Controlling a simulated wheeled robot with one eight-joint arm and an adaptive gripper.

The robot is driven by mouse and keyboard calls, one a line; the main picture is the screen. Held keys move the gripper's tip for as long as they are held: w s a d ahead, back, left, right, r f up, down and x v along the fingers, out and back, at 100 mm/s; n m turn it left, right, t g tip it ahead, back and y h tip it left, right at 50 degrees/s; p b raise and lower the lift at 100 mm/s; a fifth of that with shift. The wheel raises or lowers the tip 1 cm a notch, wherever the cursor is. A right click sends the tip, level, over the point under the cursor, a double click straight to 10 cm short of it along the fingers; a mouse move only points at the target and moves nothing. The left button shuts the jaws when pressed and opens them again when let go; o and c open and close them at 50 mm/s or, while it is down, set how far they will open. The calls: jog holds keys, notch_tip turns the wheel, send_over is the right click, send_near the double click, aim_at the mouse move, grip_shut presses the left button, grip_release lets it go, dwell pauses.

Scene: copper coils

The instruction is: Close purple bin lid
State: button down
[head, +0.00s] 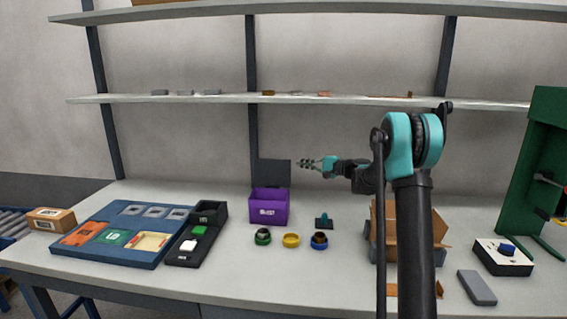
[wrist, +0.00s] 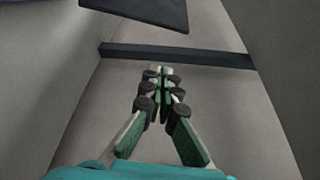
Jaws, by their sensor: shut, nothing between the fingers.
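The purple bin (head: 268,210) stands on the table left of centre in the head view. Its dark grey lid (head: 274,172) stands up, open, at the bin's back edge. My gripper (head: 304,164) is shut and empty, level with the lid and just to its right, apart from it as far as I can tell. In the wrist view the fingers of my gripper (wrist: 160,78) are together with nothing between them. The dark lid (wrist: 138,10) shows at the top of that view, and a sliver of the purple bin (wrist: 62,2) shows at the top left.
Green, yellow and blue rings (head: 291,240) sit in front of the bin. A black tray (head: 183,250) and a blue sorting board (head: 100,252) lie to the left. A cardboard box (head: 415,226) stands right, behind my arm. A shelf (head: 225,98) runs above.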

aim_at(280, 162)
jog(key=shift+a, duration=4.75)
jog(key=shift+s+r, duration=0.1)
